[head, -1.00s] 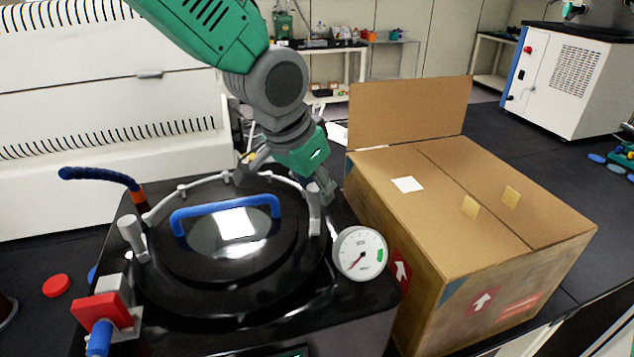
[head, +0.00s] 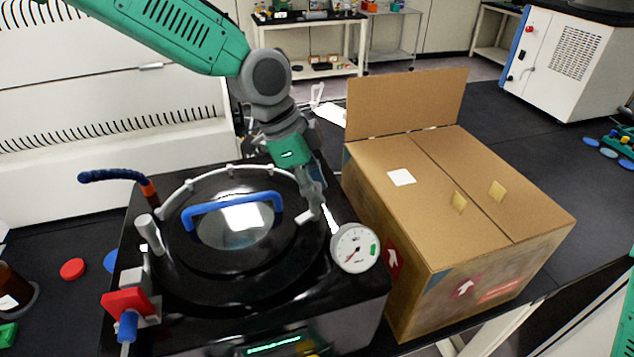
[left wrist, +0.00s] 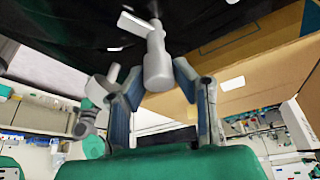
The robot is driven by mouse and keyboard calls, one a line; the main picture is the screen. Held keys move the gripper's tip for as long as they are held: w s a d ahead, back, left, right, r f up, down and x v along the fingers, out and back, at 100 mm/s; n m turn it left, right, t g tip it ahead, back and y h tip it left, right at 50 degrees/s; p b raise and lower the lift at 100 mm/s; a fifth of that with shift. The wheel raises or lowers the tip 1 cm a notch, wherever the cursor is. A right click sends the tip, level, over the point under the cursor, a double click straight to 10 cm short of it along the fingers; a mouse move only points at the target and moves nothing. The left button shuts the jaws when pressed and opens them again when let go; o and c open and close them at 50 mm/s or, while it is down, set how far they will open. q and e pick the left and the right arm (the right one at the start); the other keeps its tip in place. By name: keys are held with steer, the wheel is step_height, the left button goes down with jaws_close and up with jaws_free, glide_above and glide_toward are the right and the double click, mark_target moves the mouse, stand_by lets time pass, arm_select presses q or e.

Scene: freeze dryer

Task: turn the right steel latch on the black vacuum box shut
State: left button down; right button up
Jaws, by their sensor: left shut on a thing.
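The black vacuum box (head: 330,315) stands on the bench with its round lid, which has a blue handle (head: 235,203) over a clear window. The right steel latch (head: 306,216) is at the lid's right rim, partly hidden by my left gripper (head: 318,205). My left gripper comes down from above and behind and is shut on this latch. In the left wrist view the latch (left wrist: 157,68) is a grey cylinder between the two fingers. The left steel latch (head: 150,232) is at the opposite rim. My right gripper is not in view.
A pressure gauge (head: 355,248) stands close to the right latch. An open-flapped cardboard box (head: 430,190) sits just right of the vacuum box. A red valve with a blue handle (head: 127,303) is at the front left, and a blue hose (head: 112,177) at the back left.

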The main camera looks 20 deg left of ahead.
arm_select(q)
steer(key=m+g, duration=0.2)
steer(key=m, duration=0.4)
steer(key=shift+m, duration=0.3)
steer(key=shift+g+y, duration=0.3)
steer(key=c, duration=1.3)
jaws_free()
steer(key=shift+w+a, duration=0.1)
steer(key=v, duration=1.2)
steer(key=shift+w+a+f, duration=0.1)
